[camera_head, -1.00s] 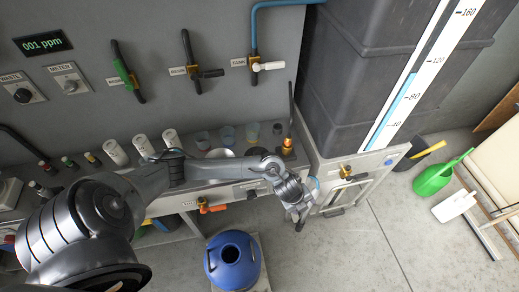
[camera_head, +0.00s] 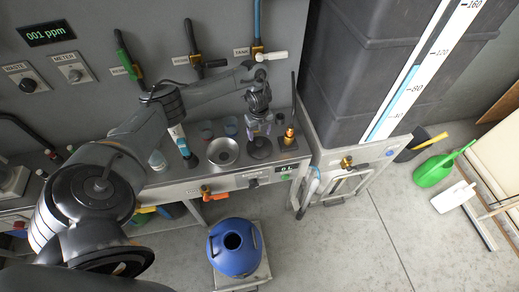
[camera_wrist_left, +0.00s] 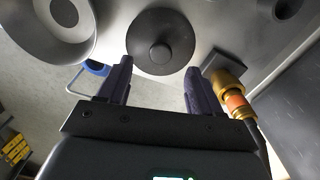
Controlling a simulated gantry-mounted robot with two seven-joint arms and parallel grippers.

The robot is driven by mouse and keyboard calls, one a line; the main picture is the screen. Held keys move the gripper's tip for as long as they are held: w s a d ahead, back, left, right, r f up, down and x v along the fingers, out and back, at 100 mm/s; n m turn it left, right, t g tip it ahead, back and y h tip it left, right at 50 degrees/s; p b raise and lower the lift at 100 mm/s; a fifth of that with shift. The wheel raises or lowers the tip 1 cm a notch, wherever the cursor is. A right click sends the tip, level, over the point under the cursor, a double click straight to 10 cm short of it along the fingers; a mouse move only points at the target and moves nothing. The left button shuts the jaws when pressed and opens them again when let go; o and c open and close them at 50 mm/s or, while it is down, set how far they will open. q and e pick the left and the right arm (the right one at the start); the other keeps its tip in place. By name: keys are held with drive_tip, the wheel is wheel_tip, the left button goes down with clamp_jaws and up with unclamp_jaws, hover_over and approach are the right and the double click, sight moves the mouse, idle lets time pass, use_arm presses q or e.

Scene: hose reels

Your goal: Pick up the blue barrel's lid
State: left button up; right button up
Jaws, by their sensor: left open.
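The blue barrel (camera_head: 228,259) stands on the floor on a small pale base, with a dark open hole in its top. A dark round lid with a central knob (camera_head: 260,152) lies on the bench, beside a silver bowl. It also shows in the left wrist view as a dark disc (camera_wrist_left: 160,28), just beyond the fingertips. My left gripper (camera_head: 261,127) is over the lid with its fingers pointing down. In the left wrist view the gripper (camera_wrist_left: 157,78) is open, with nothing between its fingers. My right gripper is not in view.
The silver bowl (camera_head: 223,151) is left of the lid. A brass fitting (camera_head: 289,137) stands close on its right and shows near the right finger in the wrist view (camera_wrist_left: 234,92). Valves line the wall behind. A large dark tank (camera_head: 365,70) stands to the right.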

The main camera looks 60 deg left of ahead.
sight(260, 142)
use_arm(q)
drive_tip(key=shift+d+f+b, duration=0.2)
drive_tip(key=shift+f+b, duration=0.5)
drive_tip(key=shift+f, duration=2.05)
drive_tip(key=c, duration=1.1)
